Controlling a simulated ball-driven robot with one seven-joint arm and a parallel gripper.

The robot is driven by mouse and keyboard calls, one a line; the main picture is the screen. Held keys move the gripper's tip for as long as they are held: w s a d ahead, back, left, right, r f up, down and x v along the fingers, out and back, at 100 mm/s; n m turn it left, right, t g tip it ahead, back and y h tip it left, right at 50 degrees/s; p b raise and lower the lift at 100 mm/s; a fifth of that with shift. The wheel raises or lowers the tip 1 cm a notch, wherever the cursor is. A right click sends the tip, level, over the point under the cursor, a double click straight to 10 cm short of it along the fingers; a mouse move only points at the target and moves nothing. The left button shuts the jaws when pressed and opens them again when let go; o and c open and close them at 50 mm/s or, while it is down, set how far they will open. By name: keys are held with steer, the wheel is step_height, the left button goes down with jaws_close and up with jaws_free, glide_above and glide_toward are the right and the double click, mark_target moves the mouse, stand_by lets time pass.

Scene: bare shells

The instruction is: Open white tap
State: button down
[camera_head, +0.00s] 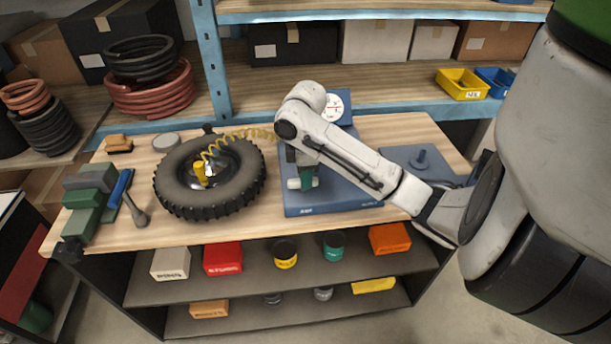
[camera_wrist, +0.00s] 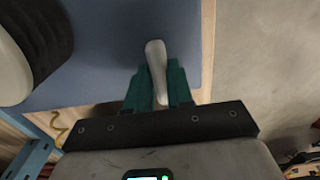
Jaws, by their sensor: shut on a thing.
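The white tap shows in the wrist view as a slim, rounded white handle (camera_wrist: 155,58) over a blue surface (camera_wrist: 110,45). My gripper (camera_wrist: 158,82) has its two teal fingers shut on this handle, one on each side, with the rounded end sticking out beyond the fingertips. In the head view my gripper (camera_head: 302,178) points down over the blue base unit (camera_head: 335,195) on the workbench. A white round dial (camera_head: 334,107) stands on a blue post behind my arm.
A black tyre (camera_head: 180,190) with a yellow coiled hose (camera_head: 225,137) lies left of the blue base. A green vise (camera_head: 90,200) and a blue-handled tool (camera_head: 122,188) are farther left. A blue plate with a knob (camera_head: 420,160) lies right, beyond my arm.

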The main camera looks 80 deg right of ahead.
stand_by(0.5)
steer(key=c, duration=1)
jaws_free()
step_height(320, 180, up, 11)
steer(key=shift+f, duration=0.1)
